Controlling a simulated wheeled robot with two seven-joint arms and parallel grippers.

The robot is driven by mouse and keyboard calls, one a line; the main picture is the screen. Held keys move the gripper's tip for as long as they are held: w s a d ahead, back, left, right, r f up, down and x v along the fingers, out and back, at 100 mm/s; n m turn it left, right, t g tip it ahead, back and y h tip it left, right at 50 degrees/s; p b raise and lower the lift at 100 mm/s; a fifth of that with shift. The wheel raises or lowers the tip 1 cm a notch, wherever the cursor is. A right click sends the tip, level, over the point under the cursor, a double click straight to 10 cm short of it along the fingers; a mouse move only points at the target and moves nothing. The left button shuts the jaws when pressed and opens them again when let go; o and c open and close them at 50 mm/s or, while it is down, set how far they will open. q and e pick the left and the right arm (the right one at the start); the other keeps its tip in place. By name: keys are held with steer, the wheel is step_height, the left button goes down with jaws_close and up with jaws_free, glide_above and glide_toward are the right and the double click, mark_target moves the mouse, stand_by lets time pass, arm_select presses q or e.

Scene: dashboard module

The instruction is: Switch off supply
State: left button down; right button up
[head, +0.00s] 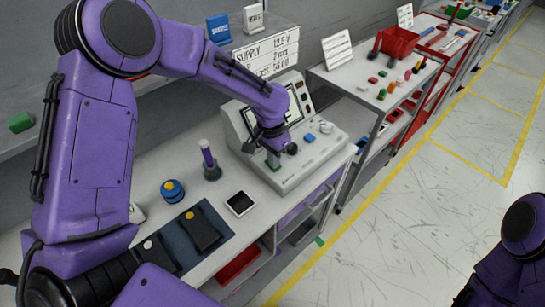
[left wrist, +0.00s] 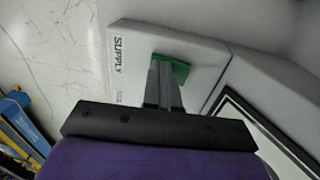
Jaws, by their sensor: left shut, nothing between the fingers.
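The supply unit (head: 300,171) is a light grey console on the bench, with a sloped screen and a front panel of several knobs and buttons. A green switch (head: 273,163) sits at the panel's left end, partly hidden by my left gripper (head: 273,152). In the left wrist view the green switch (left wrist: 180,66) lies beside the printed word SUPPLY (left wrist: 118,54). The shut fingers of my left gripper (left wrist: 166,68) are at the switch and overlap it; I cannot tell whether they press it. My right gripper is not in view; only part of my right arm shows at the lower right.
A blue button (head: 309,137) and a grey knob (head: 326,127) are to the right on the panel. A purple-handled tool (head: 208,158) stands in a holder left of the unit. A dark mat (head: 176,241) with devices lies in front. A cart (head: 350,75) stands right.

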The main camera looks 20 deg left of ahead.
arm_select(q)
steer(key=shift+a+p, duration=0.35)
steer(key=shift+w+a+f, duration=0.1)
steer(key=shift+w+a, duration=0.1)
steer(key=shift+a, duration=0.25)
steer(key=shift+r, duration=0.2)
steer(key=r+p, duration=0.2)
steer(key=p, duration=0.1)
steer(key=r+p, duration=0.2)
steer(key=p, duration=0.1)
steer(key=shift+w+a+r, duration=0.15)
steer(key=shift+a+r, duration=0.05)
steer(key=r+b, duration=0.2)
steer(key=shift+a+r, duration=0.2)
steer(key=shift+r, duration=0.15)
step_height(320, 180, up, 7)
steer(key=b, duration=0.1)
steer(key=shift+w+a+f, duration=0.15)
steer(key=shift+a+f, duration=0.05)
steer(key=shift+a, duration=0.05)
